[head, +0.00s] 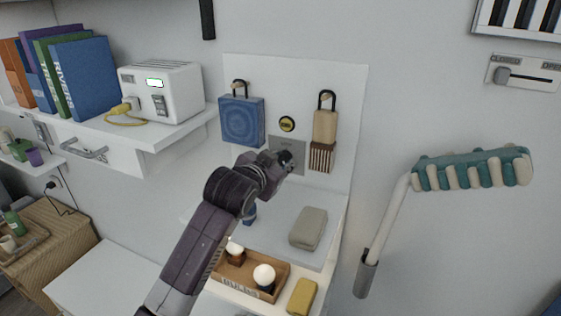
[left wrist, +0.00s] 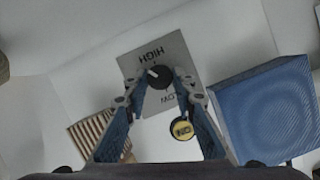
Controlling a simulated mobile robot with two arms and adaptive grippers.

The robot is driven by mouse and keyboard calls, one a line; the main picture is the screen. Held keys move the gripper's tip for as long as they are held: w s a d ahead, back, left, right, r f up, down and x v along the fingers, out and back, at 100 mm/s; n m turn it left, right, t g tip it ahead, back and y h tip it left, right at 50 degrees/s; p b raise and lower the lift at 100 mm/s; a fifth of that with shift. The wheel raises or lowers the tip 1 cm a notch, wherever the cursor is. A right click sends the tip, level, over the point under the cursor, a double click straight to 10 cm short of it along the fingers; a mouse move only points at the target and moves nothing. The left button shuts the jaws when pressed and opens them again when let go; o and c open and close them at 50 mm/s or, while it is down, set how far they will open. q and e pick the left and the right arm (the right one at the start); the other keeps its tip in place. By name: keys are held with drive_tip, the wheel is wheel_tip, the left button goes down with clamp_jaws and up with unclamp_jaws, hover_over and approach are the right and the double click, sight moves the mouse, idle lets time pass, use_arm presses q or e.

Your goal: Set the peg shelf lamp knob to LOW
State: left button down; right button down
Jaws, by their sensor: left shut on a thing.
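The lamp knob (left wrist: 160,77) is dark and round with a white pointer mark, on a grey plate (left wrist: 185,58) lettered HIGH and LOW. In the left wrist view the lettering is upside down, and the mark points up-left, nearer HIGH than LOW. My left gripper (left wrist: 159,84) has its fingertips on either side of the knob and is shut on it. In the head view the plate (head: 280,142) is on the white back panel, and my left gripper (head: 286,160) covers the knob there. My right gripper is not in view.
A blue bag (head: 241,121) and a tan item (head: 325,125) hang on pegs beside the plate. A round yellow ON sign (head: 287,124) is above it. Below are a grey-beige block (head: 308,228) and a wooden bulb tray (head: 226,270). A teal-and-cream ribbed head (head: 472,169) juts out at right.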

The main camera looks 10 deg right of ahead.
use_arm(q)
drive_tip(key=c, duration=1.6)
unclamp_jaws()
drive_tip(key=v, duration=1.2)
